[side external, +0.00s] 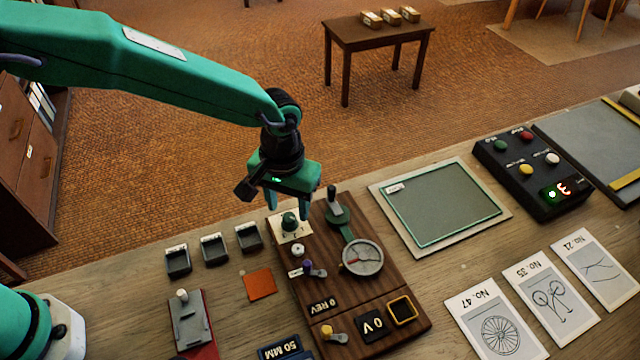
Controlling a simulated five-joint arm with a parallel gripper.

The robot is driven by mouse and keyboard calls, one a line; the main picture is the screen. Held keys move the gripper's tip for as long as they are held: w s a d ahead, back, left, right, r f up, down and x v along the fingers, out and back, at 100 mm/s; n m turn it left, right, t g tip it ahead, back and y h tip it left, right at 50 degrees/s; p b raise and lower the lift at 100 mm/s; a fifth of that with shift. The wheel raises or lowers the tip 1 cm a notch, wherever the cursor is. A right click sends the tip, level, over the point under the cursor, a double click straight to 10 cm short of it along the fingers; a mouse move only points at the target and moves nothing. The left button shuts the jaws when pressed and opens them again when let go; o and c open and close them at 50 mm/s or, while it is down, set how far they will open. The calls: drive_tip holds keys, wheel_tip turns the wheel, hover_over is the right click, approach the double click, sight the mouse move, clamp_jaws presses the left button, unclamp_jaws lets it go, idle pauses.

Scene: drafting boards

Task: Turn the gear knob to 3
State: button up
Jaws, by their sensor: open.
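The gear knob (289,222) is a small dark green knob on a cream plate at the top left corner of a brown wooden panel (385,290). Small marks show on the plate, but I cannot read which number the knob points to. My gripper (290,208) is open and points down over the knob, with one green finger to its left and one to its right. I cannot tell whether either finger touches the knob.
The panel also carries a green lever (334,207), a round dial (361,257) and small switches. Three small dark trays (213,249) and an orange square (259,284) lie left. A green-framed board (443,203) and a black button box (533,175) lie right.

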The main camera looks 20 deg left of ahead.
sight(289, 221)
drive_tip(key=shift+f, duration=1.4)
drive_tip(key=c, duration=1)
